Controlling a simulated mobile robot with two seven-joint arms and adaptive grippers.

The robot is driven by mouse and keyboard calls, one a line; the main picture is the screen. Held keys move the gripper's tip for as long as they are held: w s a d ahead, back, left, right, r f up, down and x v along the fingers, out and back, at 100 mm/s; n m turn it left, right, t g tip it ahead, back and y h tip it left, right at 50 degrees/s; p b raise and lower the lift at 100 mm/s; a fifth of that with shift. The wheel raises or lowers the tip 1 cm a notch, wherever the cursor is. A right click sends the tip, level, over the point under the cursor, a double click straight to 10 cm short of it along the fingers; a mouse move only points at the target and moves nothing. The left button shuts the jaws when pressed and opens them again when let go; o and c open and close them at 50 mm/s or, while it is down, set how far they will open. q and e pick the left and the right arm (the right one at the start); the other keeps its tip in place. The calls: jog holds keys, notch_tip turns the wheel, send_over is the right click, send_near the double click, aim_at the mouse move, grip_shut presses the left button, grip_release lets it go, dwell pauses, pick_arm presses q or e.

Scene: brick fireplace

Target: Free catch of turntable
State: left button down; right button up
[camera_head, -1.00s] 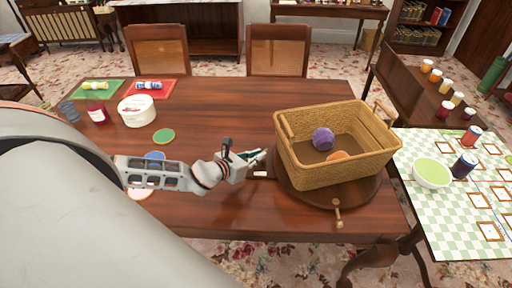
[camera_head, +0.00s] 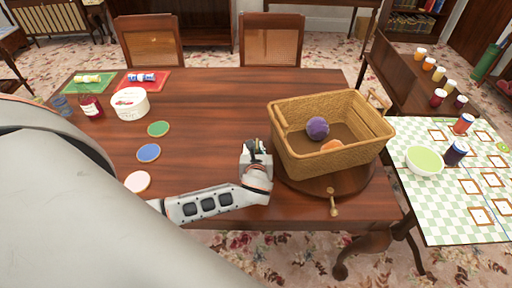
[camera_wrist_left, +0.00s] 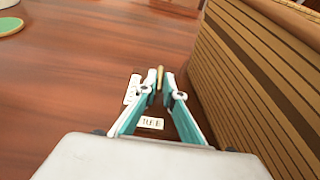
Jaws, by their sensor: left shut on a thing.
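The turntable (camera_head: 357,190) is a round dark wooden disc on the table, carrying a wicker basket (camera_head: 330,160). A brass-coloured handle (camera_head: 333,203) sticks out at its front edge. My left gripper (camera_head: 256,146) is at the left of the basket. In the left wrist view its fingers (camera_wrist_left: 161,80) close around a thin light wooden peg, the catch (camera_wrist_left: 160,73), beside the basket's wall. A white label that seems to read FREE (camera_wrist_left: 151,123) lies just below the fingers. A second white label (camera_wrist_left: 132,89) is left of them, its text unreadable. The catch's base is hidden.
A purple ball (camera_head: 317,127) and an orange thing (camera_head: 332,146) lie in the basket. Green, blue and pink coasters, a white tub (camera_head: 130,102) and jars stand on the left of the table. A checked side table (camera_head: 440,205) with a green bowl is at right. The table's middle is clear.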

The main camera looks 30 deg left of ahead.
pick_arm(q)
jog(key=shift+d+f, duration=0.1)
jog(key=shift+f, duration=0.05)
dwell(0.3)
jog(key=c, duration=2.2)
grip_release()
jog(key=shift+o, duration=0.2)
jog(key=v, duration=1.2)
jog(key=shift+d, duration=0.1)
